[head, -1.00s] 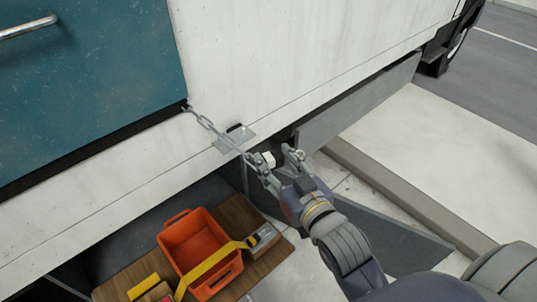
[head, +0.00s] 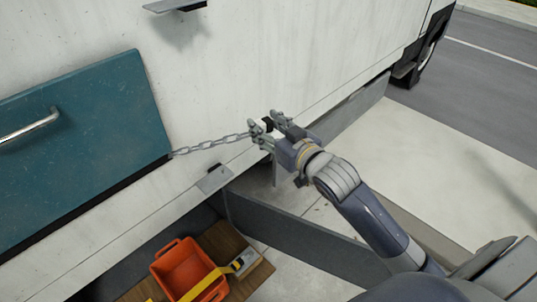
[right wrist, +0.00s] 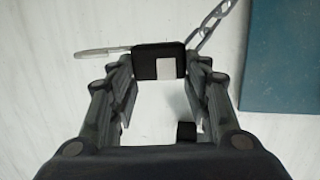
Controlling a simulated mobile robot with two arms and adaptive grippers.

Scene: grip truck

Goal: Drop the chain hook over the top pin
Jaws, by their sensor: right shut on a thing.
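My right gripper (head: 268,130) is shut on the end piece of the chain (head: 215,145). The chain slopes up from the teal panel's corner to my fingers, nearly straight. In the right wrist view, a black block with a pale patch (right wrist: 159,62) sits between the fingertips (right wrist: 159,75), with chain links (right wrist: 210,24) running to the upper right and a thin grey rod reaching left; the hook's shape is unclear. A grey bracket (head: 175,5) projects from the white wall at the top edge of the head view, apart from the gripper; no pin on it is clear. My left gripper is out of view.
The teal panel (head: 75,150) with a metal handle is at the left. A lower grey plate (head: 214,179) sits under the chain. An orange crate (head: 183,268) stands on a wooden board below. The white wall (head: 290,60) above my gripper is clear.

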